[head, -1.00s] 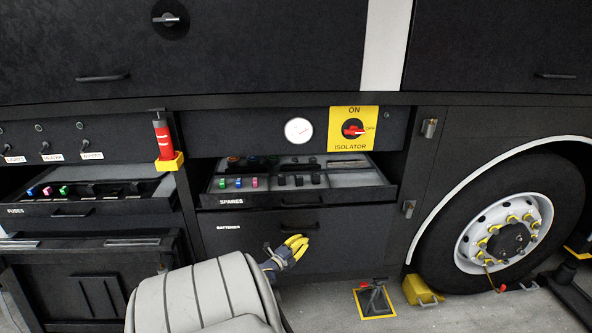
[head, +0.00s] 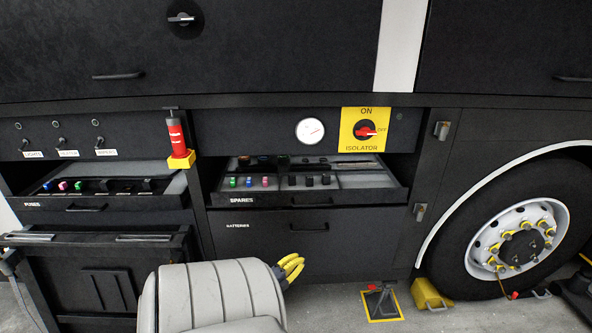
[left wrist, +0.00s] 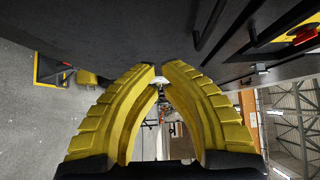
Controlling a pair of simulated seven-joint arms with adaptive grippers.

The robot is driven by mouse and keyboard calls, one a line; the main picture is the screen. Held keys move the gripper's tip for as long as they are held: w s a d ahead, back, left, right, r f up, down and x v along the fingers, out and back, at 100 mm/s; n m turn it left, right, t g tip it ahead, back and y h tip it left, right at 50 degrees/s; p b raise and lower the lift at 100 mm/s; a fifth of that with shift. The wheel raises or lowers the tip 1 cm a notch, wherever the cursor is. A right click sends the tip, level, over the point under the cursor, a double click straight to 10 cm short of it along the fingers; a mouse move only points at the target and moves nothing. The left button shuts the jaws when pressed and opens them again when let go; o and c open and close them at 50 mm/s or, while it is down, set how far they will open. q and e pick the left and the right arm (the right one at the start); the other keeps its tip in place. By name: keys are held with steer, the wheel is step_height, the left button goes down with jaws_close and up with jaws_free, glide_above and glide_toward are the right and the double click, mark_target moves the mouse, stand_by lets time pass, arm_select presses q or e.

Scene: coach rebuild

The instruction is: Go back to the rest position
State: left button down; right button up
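My left gripper (head: 291,268) is in front of the dark batteries drawer (head: 265,244) in the head view. Its yellow fingers are partly hidden behind my grey left arm. In the left wrist view the fingertips (left wrist: 159,70) almost meet, with only a thin gap, and nothing shows held between them. I take the gripper as shut and empty. My right gripper is in neither view.
The spares drawer (head: 300,197) and the fuses drawer (head: 105,206) stand out from the coach side. A jack stand (head: 381,301) and yellow chock (head: 429,294) are on the floor near the wheel (head: 515,240).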

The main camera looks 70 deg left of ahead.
arm_select(q)
steer(key=s+d+f+n+g+h, duration=0.1)
steer(key=s+d+f+n+g, duration=0.3)
steer(key=f, duration=0.6)
steer(key=s+d+f+n+g+h, duration=0.1)
steer(key=s+d+f+n+g, duration=0.2)
steer(key=d+f, duration=0.55)
steer(key=s+d+f+n+g, duration=0.25)
steer(key=s+d+f, duration=0.2)
steer(key=f, duration=0.65)
steer(key=s+d+f+g+h, duration=0.1)
steer(key=s+d+f, duration=0.3)
steer(key=d, duration=0.6)
steer(key=s+d+f+g+h, duration=0.2)
steer(key=s+d+f, duration=0.2)
steer(key=s+d, duration=0.5)
steer(key=s+d+f+g+h, duration=0.2)
steer(key=s+d+f, duration=0.3)
steer(key=d, duration=0.6)
steer(key=shift+s+g, duration=0.35)
steer(key=shift+s, duration=0.45)
